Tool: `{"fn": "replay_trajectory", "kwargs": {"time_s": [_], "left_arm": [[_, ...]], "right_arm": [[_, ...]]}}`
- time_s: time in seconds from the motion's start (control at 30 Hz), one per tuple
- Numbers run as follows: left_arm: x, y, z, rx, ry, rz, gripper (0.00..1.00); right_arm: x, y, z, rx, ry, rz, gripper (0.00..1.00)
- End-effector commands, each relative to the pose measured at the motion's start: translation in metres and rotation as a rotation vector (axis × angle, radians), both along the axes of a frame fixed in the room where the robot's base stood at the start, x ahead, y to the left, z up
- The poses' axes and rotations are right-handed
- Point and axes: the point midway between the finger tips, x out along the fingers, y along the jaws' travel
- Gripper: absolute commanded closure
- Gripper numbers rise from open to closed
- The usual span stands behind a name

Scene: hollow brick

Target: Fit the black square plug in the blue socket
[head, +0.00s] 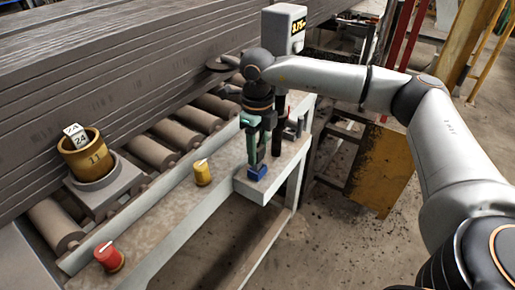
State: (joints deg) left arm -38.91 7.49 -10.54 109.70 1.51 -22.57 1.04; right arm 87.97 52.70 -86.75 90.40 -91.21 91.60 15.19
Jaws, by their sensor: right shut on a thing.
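The blue socket (257,173) sits on a pale ledge at the near right end of the conveyor frame. My right gripper (257,158) comes in from the right and points down, its green fingers directly above the socket. It is shut on a dark thing between the fingers, which appears to be the black square plug; the fingers hide most of it. The plug's lower end is close to the socket, and I cannot tell whether it is touching or inside it. My left gripper is not in view.
A yellow knob (202,172) and a red knob (108,257) stand on the ledge to the left. A yellow cup (83,157) holding a white numbered block (75,134) stands by the rollers (150,152). Stacked dark beams (95,95) lie behind. A display (285,28) stands at the back.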

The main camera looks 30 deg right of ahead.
Motion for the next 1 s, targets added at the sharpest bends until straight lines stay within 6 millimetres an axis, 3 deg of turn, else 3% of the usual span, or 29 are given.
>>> {"fn": "replay_trajectory", "kwargs": {"time_s": [0.87, 0.9, 1.0], "left_arm": [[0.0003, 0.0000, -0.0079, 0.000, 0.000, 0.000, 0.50], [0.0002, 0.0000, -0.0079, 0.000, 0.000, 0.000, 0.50], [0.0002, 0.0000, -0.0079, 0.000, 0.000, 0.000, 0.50]], "right_arm": [[0.0002, 0.0002, -0.0111, 0.000, 0.000, 0.000, 1.00], [0.0002, 0.0002, -0.0111, 0.000, 0.000, 0.000, 0.52], [0.0001, 0.0001, -0.0111, 0.000, 0.000, 0.000, 0.41]]}}
